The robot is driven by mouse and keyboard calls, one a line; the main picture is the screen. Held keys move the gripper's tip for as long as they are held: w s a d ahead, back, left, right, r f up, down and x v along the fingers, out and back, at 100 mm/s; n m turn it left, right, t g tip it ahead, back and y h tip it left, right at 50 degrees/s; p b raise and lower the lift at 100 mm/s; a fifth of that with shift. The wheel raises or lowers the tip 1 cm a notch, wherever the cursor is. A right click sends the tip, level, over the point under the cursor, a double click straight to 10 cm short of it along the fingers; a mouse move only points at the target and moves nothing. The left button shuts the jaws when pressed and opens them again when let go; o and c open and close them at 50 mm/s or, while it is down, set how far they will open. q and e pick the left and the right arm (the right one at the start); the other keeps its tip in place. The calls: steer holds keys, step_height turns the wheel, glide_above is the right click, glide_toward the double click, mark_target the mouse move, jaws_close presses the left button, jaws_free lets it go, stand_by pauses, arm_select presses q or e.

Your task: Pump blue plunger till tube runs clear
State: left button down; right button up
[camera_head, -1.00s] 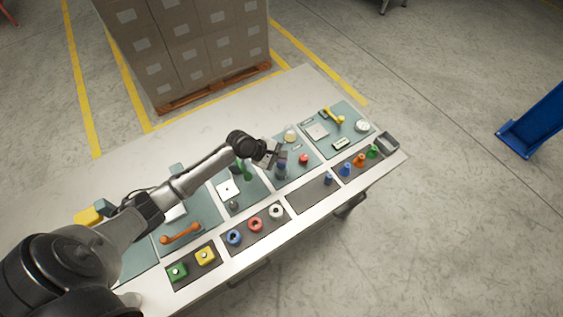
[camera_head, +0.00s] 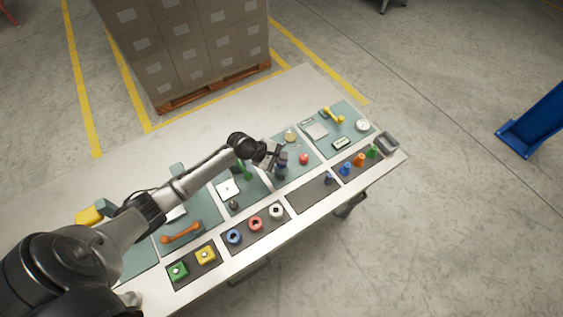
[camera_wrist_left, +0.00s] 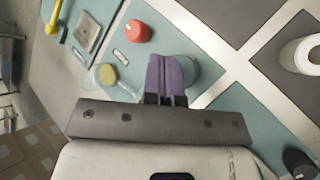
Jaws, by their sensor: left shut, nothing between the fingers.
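The blue plunger (camera_head: 281,174) stands upright on a teal panel in the head view, directly below the fingers of my left gripper (camera_head: 280,156). My left gripper is shut and empty. In the left wrist view its closed fingers (camera_wrist_left: 167,76) look purple and partly cover a blue-grey round body (camera_wrist_left: 190,72), which appears to be the pump. Whether the fingertips touch the plunger cannot be told. A small clear vessel with yellowish content (camera_wrist_left: 107,76) lies beside it, with a thin clear tube (camera_wrist_left: 127,90) near it. The colour inside the tube is too small to judge. My right gripper is out of view.
A red knob (camera_head: 304,159) sits right of the pump; it also shows in the left wrist view (camera_wrist_left: 138,31). Several coloured rings and cones line the front panels. The table's back strip (camera_head: 130,165) is clear.

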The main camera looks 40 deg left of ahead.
arm_select(q)
steer(key=shift+f, duration=0.6)
stand_by(0.3)
steer(key=shift+f, duration=0.5)
stand_by(0.4)
steer(key=shift+r, duration=0.1)
steer(key=shift+r+p, duration=0.3)
steer(key=shift+p, duration=0.1)
steer(key=shift+r+p, duration=0.9)
steer(key=shift+p, duration=0.35)
steer(key=shift+r+p, duration=0.4)
steer(key=shift+p, duration=0.15)
